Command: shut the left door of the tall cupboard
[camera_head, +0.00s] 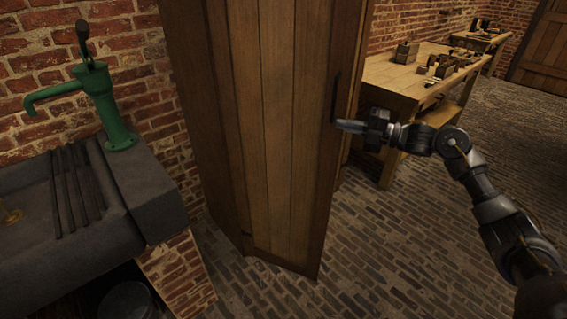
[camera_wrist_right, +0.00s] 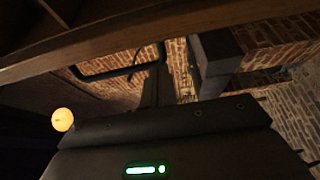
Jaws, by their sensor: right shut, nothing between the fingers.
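The tall cupboard (camera_head: 190,90) stands in the middle of the head view. Its plank door (camera_head: 275,130) shows its face, with a dark bar handle (camera_head: 335,98) near the right edge. The door looks swung out from the cupboard, but how far I cannot tell. My right gripper (camera_head: 340,125) is shut and empty. Its tips are at the door's right edge, just below the handle; whether they touch the wood is unclear. In the right wrist view a wooden edge (camera_wrist_right: 150,38) crosses the top, with a dark bar handle (camera_wrist_right: 115,72) under it. My left gripper is not in view.
A stone sink (camera_head: 150,190) with a green hand pump (camera_head: 100,105) stands at the left. A wooden workbench (camera_head: 400,85) with tools is behind my right arm. The brick floor (camera_head: 390,265) in front of the door and to its right is clear.

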